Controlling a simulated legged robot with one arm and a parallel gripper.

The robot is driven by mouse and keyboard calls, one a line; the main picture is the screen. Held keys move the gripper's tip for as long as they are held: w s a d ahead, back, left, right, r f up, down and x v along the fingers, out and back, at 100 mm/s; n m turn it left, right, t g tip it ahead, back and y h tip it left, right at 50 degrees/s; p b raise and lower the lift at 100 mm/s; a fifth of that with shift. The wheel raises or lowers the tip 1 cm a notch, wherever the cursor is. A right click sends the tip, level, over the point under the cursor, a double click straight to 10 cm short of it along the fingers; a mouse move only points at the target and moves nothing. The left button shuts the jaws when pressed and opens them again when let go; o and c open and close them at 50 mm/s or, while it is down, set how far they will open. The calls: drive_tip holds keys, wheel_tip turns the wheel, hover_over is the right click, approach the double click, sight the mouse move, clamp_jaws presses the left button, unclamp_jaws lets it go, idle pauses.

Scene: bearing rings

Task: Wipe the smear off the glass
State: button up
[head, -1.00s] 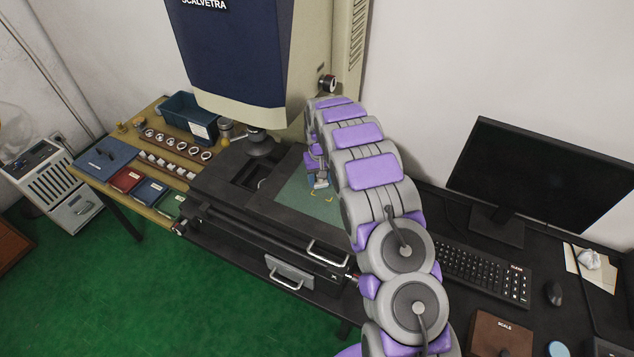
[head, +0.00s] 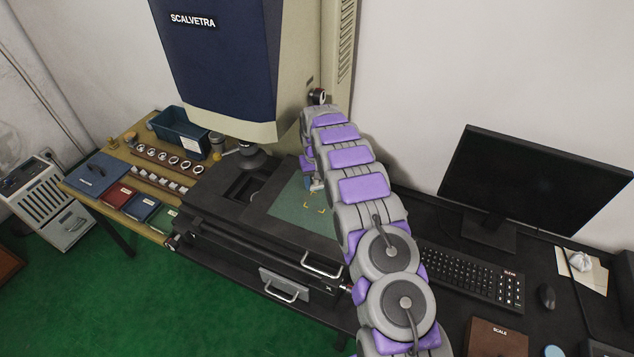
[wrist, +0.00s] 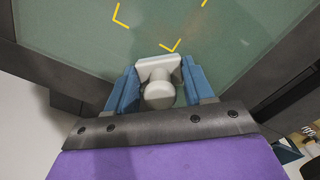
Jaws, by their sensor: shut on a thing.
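The glass (head: 292,207) is a greenish pane set in the dark stage of the measuring machine, with yellow corner marks on it. It fills the upper part of the wrist view (wrist: 225,40). My gripper (wrist: 160,92) has blue fingers shut on a pale grey wiper (wrist: 158,68), which has a round knob and a flat rectangular head. The wiper is over the glass near its edge, beside the yellow marks; I cannot tell whether it touches. In the head view my gripper (head: 312,184) is partly hidden by my arm.
The machine's blue head (head: 215,60) and lens (head: 252,158) stand over the stage, left of my arm. A wooden bench (head: 150,205) with rings and a blue bin (head: 180,132) is at left. A monitor (head: 540,195) and keyboard (head: 475,275) are at right.

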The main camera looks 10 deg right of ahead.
sight(299, 211)
drive_tip(key=shift+w+a, duration=0.15)
drive_tip(key=shift+a, duration=0.15)
drive_tip(key=shift+s+a, duration=0.3)
drive_tip(key=shift+s+a+r, duration=0.15)
drive_tip(key=shift+s+a, duration=0.25)
drive_tip(key=shift+s, duration=0.2)
drive_tip(key=shift+s+a+f, duration=0.1)
drive_tip(key=shift+s+a, duration=0.65)
drive_tip(key=shift+s, duration=0.3)
drive_tip(key=shift+s+a+f, duration=0.1)
drive_tip(key=shift+s+a, duration=0.65)
drive_tip(key=shift+s, duration=0.3)
drive_tip(key=shift+s+a, duration=0.6)
drive_tip(key=shift+s, duration=0.2)
drive_tip(key=shift+s+a, duration=0.6)
drive_tip(key=shift+s, duration=0.15)
drive_tip(key=shift+r, duration=0.1)
